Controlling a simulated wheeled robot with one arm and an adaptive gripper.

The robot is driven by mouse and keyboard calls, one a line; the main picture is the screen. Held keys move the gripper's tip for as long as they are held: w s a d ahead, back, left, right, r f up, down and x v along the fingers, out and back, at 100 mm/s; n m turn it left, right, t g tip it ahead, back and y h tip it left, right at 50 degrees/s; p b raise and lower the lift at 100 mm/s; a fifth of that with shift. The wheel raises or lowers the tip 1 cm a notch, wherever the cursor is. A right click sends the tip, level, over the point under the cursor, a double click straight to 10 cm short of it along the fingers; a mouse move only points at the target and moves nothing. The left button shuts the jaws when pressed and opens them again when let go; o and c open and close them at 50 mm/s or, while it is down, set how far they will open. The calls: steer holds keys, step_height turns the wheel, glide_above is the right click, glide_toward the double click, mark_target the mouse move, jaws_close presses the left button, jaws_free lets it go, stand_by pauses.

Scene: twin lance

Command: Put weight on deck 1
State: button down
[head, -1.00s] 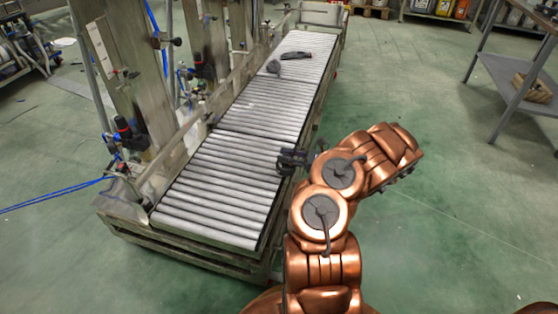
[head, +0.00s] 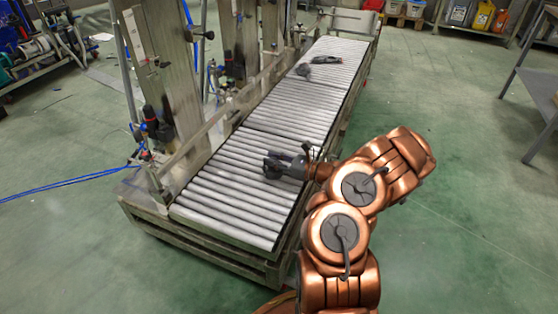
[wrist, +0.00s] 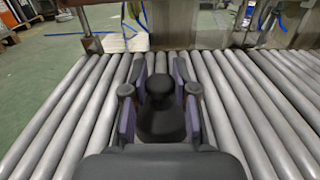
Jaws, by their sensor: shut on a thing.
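My gripper (head: 280,167) reaches in from the right over the near section of the roller conveyor (head: 225,205). In the wrist view my gripper (wrist: 160,80) is shut on a dark, knob-topped weight (wrist: 160,120), with one finger on each side of it. The rollers (wrist: 65,115) lie below and on both sides of the weight. I cannot tell whether its base touches them. In the head view the weight is hard to separate from the dark fingers. No label shows which part is deck 1.
A dark elongated object (head: 327,60) and a grey rounded object (head: 303,70) lie on the far rollers. Metal posts (head: 160,60) and a side rail line the conveyor's left edge. Blue hoses (head: 65,185) run left. A grey shelf (head: 540,95) stands at right. The near rollers look otherwise clear.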

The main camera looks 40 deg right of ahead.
step_height(320, 180, down, 4)
steer(key=shift+w+a+r+b, duration=0.15)
steer(key=shift+r+b, duration=0.1)
steer(key=shift+b, duration=0.6)
steer(key=shift+r, duration=0.1)
steer(key=c, duration=0.9)
jaws_free()
steer(key=shift+f, duration=0.2)
steer(key=shift+r, duration=0.15)
